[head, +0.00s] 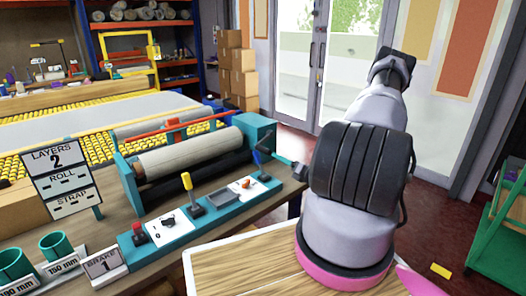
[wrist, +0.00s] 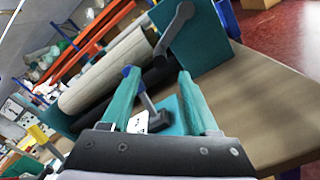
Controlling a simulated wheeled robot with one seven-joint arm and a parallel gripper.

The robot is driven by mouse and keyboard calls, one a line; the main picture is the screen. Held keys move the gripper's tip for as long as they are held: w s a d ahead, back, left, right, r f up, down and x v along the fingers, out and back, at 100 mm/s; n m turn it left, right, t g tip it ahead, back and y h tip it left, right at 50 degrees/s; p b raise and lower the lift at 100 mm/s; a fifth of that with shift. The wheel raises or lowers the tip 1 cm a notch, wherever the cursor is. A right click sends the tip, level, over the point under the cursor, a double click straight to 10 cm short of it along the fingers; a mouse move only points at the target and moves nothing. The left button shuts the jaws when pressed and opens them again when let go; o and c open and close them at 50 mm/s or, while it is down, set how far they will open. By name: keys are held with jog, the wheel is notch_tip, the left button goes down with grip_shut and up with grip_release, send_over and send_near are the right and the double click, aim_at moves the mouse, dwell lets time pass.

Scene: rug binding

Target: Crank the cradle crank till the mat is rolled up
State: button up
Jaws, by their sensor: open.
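The cradle (head: 128,176) has teal end plates and stands on the bench. A grey mat roll (head: 190,156) lies in it and also shows in the wrist view (wrist: 105,72). The dark crank (wrist: 174,30) is on the teal end plate (wrist: 200,45), just beyond my fingertips. In the head view the crank (head: 266,142) is small and partly hard to make out. My gripper (wrist: 158,77) is open and empty, its teal fingers apart and not touching the crank. In the head view my gripper (head: 284,161) is near the cradle's right end, partly hidden by my arm.
A teal control panel (head: 150,240) with red, yellow and blue-knobbed levers runs along the bench front. The blue-knobbed lever (wrist: 145,95) shows between my fingers. A sign (head: 62,175) reads "LAYERS 2". A "BRAKE 1" sign (head: 102,264) and teal cups (head: 56,245) stand left.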

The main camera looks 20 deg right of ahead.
aim_at(264, 150)
jog(key=w+a+n, duration=0.1)
jog(key=w+n, duration=0.1)
jog(key=w, duration=0.1)
jog(key=w+a+n, duration=0.1)
jog(key=w+n, duration=0.1)
jog(key=w, duration=0.1)
jog(key=w+a+n, duration=0.1)
jog(key=w, duration=0.3)
jog(key=shift+a+n, duration=0.3)
jog(key=shift+n, duration=0.1)
grip_shut()
dwell(1.3)
